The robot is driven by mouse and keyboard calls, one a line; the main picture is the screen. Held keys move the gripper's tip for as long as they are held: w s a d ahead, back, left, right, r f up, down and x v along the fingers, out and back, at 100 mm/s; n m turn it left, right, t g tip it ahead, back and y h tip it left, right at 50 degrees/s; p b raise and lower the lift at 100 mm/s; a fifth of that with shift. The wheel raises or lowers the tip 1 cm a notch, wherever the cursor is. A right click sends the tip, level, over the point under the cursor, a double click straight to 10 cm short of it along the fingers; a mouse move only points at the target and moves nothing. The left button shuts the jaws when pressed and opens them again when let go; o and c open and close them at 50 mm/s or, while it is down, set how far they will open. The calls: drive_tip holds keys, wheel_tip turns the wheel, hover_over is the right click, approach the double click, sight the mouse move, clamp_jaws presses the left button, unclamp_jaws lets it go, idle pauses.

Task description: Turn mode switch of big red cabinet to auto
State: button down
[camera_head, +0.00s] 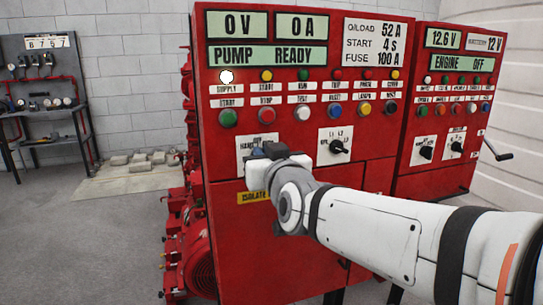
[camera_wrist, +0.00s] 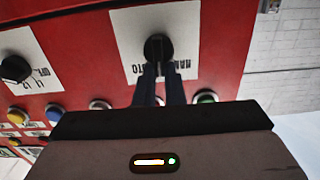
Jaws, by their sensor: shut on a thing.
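The big red cabinet (camera_head: 222,173) fills the middle of the head view. Its mode switch (camera_wrist: 158,45) is a round black knob on a white plate (camera_wrist: 126,32), seen upside down in the wrist view. Part of the plate's lettering, including "HAND", is readable; the fingers cover some. My gripper (camera_wrist: 162,76) is shut on the knob, with its two dark fingers reaching it from below in that view. In the head view my gripper (camera_head: 264,152) is against the cabinet front and hides the knob. I cannot tell which way the knob points.
A second black selector (camera_head: 337,147) sits right of the mode switch. Coloured buttons and lamps lie above; one white lamp (camera_head: 226,77) is lit. A smaller red cabinet (camera_head: 410,187) with a crank handle (camera_head: 497,153) stands at right. Open floor (camera_head: 95,240) lies at left.

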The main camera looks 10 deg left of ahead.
drive_tip(key=shift+f, duration=0.15)
drive_tip(key=shift+w+d+f+m+b, duration=0.1)
drive_tip(key=shift+d+m+b, duration=0.05)
drive_tip(key=shift+m+b, duration=1.3)
drive_tip(key=shift+w+d+f+m+b, duration=0.1)
drive_tip(key=shift+d+m+b, duration=0.1)
drive_tip(key=shift+m+b, duration=1.2)
drive_tip(key=shift+w+d+m+b, duration=0.1)
drive_tip(key=shift+d+m+b, duration=0.05)
drive_tip(key=shift+m+b, duration=1.3)
drive_tip(key=c, duration=1.5)
unclamp_jaws()
